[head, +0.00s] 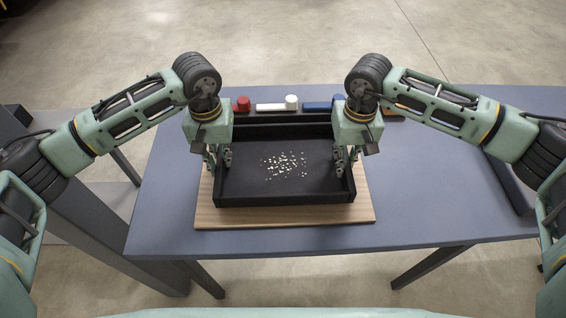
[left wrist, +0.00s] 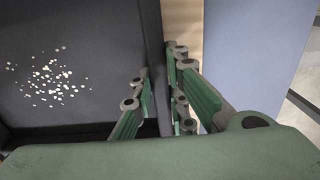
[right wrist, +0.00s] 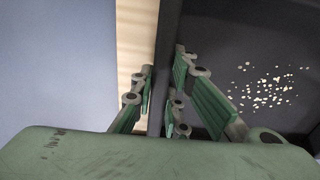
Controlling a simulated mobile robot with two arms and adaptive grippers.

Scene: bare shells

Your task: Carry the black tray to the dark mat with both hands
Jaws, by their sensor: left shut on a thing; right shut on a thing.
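The black tray (head: 285,199) is over a light wooden board (head: 300,216) in the middle of the table, with small pale bits scattered on its floor. I cannot tell whether it rests on the board or hangs just above it. My left gripper (head: 219,158) is shut on the tray's left wall, one finger inside and one outside; the left wrist view shows this wall (left wrist: 153,40). My right gripper (head: 346,160) is shut on the right wall, which also shows in the right wrist view (right wrist: 168,30). I cannot make out a dark mat for certain.
Behind the tray stands a dark holder (head: 265,117) with a red piece (head: 242,104), a white piece (head: 291,102) and a blue piece (head: 318,107). A dark bar (head: 510,185) lies at the table's right. The grey-blue table (head: 430,190) is clear between tray and bar.

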